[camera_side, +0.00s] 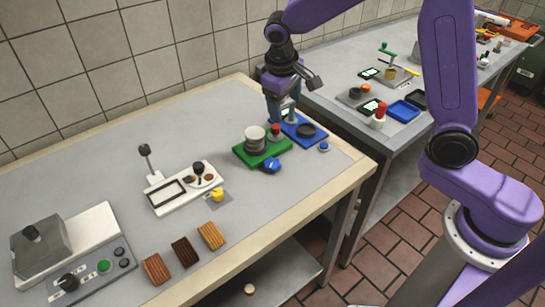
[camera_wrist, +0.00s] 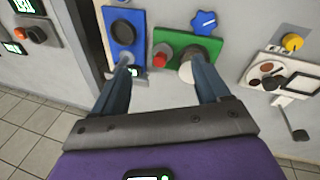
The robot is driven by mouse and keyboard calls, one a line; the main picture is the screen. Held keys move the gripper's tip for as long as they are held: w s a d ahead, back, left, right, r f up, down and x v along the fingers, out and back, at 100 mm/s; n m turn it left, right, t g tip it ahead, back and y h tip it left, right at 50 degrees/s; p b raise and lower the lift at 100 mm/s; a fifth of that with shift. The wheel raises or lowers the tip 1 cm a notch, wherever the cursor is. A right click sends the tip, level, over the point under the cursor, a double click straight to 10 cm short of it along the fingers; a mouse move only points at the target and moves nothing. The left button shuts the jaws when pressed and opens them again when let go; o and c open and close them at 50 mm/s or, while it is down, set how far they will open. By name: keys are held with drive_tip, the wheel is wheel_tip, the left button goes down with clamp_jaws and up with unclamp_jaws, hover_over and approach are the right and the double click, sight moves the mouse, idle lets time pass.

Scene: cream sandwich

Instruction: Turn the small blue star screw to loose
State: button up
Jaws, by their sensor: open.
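A small blue round piece (camera_side: 324,146) sits on a pale base beside the front right corner of the blue board (camera_side: 290,124) in the side view; its star shape is too small to tell. A larger blue star knob (camera_side: 270,166) sits at the front of the green board (camera_side: 250,157); it also shows in the wrist view (camera_wrist: 204,22). The small blue piece does not show in the wrist view. My gripper (camera_side: 283,116) is open and empty near the back of the two boards, apart from both blue pieces. Its spread fingers (camera_wrist: 162,78) show in the wrist view.
A red-topped part (camera_side: 275,130) and a pale cylinder (camera_side: 255,137) stand on the green board. A black round part (camera_side: 306,129) lies on the blue board. A white station with a yellow knob (camera_side: 217,194) is to the left. The tabletop in front of the boards is clear.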

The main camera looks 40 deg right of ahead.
sight(273, 163)
drive_tip(key=a+r+m+g+y, duration=0.2)
drive_tip(key=a+m+y, duration=0.1)
drive_tip(key=a+m, duration=0.15)
drive_tip(key=shift+m, duration=0.35)
drive_tip(key=f, duration=1.7)
drive_tip(key=shift+s+d+f, duration=0.1)
drive_tip(key=shift+s+f, duration=0.05)
drive_tip(key=shift+s, duration=0.15)
drive_tip(key=c, duration=1)
drive_tip(key=shift+c, duration=0.2)
